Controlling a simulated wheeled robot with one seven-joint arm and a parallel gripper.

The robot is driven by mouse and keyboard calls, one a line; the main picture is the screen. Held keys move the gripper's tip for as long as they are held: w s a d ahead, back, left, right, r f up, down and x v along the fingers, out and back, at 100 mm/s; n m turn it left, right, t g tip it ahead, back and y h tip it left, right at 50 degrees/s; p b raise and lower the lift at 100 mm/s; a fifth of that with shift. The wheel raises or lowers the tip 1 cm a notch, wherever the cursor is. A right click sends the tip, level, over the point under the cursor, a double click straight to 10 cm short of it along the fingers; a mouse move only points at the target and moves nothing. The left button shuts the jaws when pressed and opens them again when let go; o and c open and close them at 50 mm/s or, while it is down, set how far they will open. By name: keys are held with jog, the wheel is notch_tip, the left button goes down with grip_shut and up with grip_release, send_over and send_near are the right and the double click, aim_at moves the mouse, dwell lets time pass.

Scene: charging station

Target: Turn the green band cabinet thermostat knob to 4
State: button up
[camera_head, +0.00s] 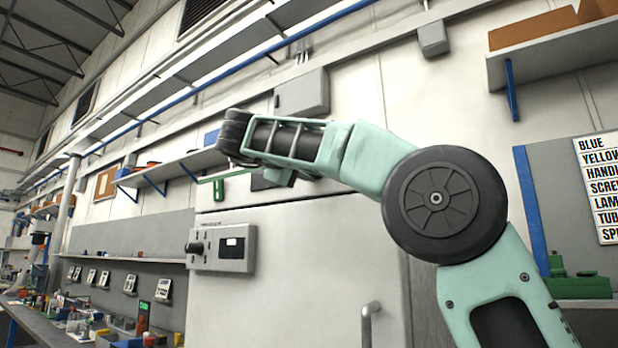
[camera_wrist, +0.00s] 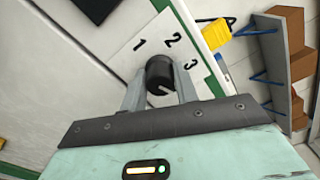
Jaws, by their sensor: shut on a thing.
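In the wrist view, the black round thermostat knob (camera_wrist: 158,71) with a white pointer line stands on a white dial plate (camera_wrist: 123,62) with black numbers 1, 2 and 3. No 4 is visible. A green band (camera_wrist: 192,30) runs beside the plate. My gripper (camera_wrist: 160,86) is shut on the knob, with one grey finger on each side. The pointer line lies toward the lower side of the knob; its exact reading is hard to tell. In the head view, the tall pale cabinet (camera_head: 300,260) stands behind my arm, which hides the knob and fingers.
A door handle (camera_head: 371,322) sticks out below. A shelf (camera_head: 560,55) with brown boxes hangs at upper right. A cluttered workbench (camera_head: 60,318) is at lower left.

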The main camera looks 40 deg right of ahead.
jog(key=shift+f+m+b, duration=0.15)
jog(key=shift+m+b, duration=0.8)
jog(key=shift+m, duration=0.95)
jog(key=o, duration=1)
jog(key=p+v, duration=0.1)
jog(key=v, duration=1.6)
jog(key=shift+s+a, duration=0.1)
jog(key=shift+a, duration=0.15)
jog(key=shift+r, duration=0.2)
